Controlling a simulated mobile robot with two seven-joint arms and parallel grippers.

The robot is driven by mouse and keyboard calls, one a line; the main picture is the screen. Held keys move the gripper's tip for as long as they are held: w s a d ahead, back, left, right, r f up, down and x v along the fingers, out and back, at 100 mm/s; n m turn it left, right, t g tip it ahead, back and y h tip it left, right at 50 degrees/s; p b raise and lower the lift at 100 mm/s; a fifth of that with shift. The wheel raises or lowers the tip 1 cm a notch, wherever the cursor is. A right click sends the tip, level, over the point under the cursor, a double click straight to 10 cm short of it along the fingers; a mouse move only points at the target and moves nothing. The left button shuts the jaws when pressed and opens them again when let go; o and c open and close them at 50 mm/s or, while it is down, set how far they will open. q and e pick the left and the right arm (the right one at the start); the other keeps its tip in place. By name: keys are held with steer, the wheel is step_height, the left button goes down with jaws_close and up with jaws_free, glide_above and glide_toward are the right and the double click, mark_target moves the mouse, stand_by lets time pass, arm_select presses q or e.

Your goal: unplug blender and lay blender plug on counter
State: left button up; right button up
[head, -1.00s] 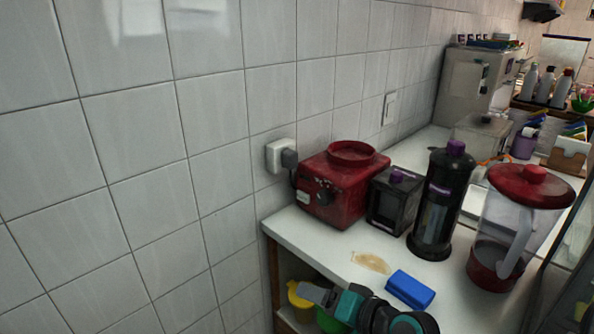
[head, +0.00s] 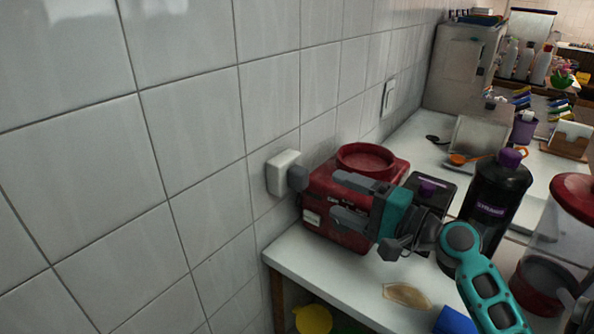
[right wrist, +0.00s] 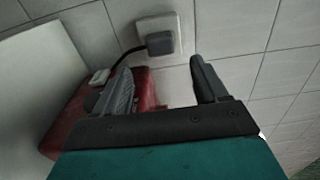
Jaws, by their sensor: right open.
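The grey blender plug (head: 298,178) sits in the white wall socket (head: 283,172), left of the red blender base (head: 326,204). In the right wrist view the plug (right wrist: 160,43) shows in the socket (right wrist: 157,22) with a dark cord running left from it. My right gripper (head: 342,198) is open and empty, in front of the blender base, with its fingers pointing left toward the plug. In the right wrist view the plug lies beyond and between the open fingertips (right wrist: 162,76), apart from them. My left gripper is not in view.
The white counter (head: 310,265) has a brown stain (head: 407,295) and a blue sponge (head: 455,322). A dark box with a purple knob (head: 428,188), a black bottle (head: 490,200) and a red-lidded jug (head: 560,240) stand right of the blender base.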

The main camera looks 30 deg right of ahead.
mark_target(306, 182)
steer(key=p+x, duration=0.2)
steer(key=x, duration=0.6)
steer(key=shift+a, duration=0.1)
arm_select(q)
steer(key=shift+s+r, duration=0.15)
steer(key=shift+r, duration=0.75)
arm_select(e)
steer(key=shift+w+a, duration=0.15)
steer(key=shift+w, duration=0.25)
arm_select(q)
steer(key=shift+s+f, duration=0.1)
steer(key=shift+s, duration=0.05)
arm_select(e)
steer(key=shift+c, duration=0.2)
steer(key=c, duration=1.3)
steer(key=shift+s, duration=0.15)
